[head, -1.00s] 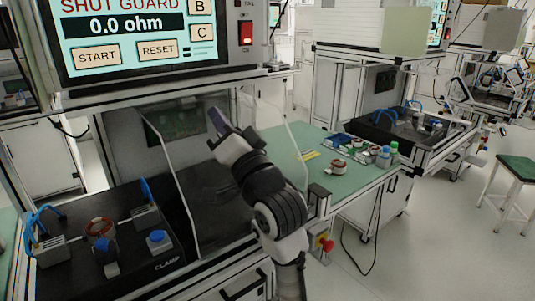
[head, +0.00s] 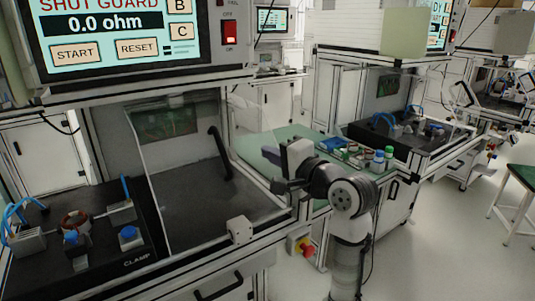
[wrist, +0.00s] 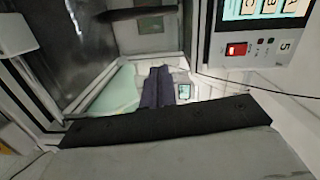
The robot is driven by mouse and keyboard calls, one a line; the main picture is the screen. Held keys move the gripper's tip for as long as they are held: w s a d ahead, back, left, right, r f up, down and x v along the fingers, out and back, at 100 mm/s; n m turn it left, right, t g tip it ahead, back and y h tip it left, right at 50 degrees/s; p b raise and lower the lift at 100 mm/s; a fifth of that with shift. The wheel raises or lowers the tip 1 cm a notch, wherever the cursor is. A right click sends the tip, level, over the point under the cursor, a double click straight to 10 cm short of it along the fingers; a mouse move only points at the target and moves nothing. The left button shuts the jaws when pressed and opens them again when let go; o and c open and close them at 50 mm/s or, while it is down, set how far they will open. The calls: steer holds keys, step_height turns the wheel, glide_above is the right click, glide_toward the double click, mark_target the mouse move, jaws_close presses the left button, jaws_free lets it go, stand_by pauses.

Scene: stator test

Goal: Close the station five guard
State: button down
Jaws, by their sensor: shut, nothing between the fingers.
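The station five guard is a clear panel (head: 185,185) with a slanted black handle (head: 220,152); in the head view it stands right of the clamp fixture (head: 90,240), leaving that fixture uncovered. The screen (head: 120,35) above reads "SHUT GUARD" and 0.0 ohm. My gripper (head: 271,156) is right of the handle, apart from it, over the green bench side. In the wrist view its dark fingers (wrist: 158,88) are together and empty. The number 5 and a red switch (wrist: 236,49) show at the upper right there. A dark bar crosses the top; I cannot tell whether it is the handle.
A green bench top (head: 255,150) with small bottles (head: 384,158) and parts lies right of my gripper. A red stop button (head: 305,248) sits below on the frame. Another station (head: 410,135) stands behind right.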

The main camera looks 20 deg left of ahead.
steer(key=a, duration=0.2)
steer(key=w+a+p, duration=0.1)
steer(key=a, duration=0.2)
steer(key=w+a+p, duration=0.1)
steer(key=a, duration=0.2)
steer(key=shift+f, duration=0.25)
steer(key=shift+s+a+f, duration=0.15)
steer(key=shift+s+a, duration=0.3)
steer(key=shift+a, duration=0.05)
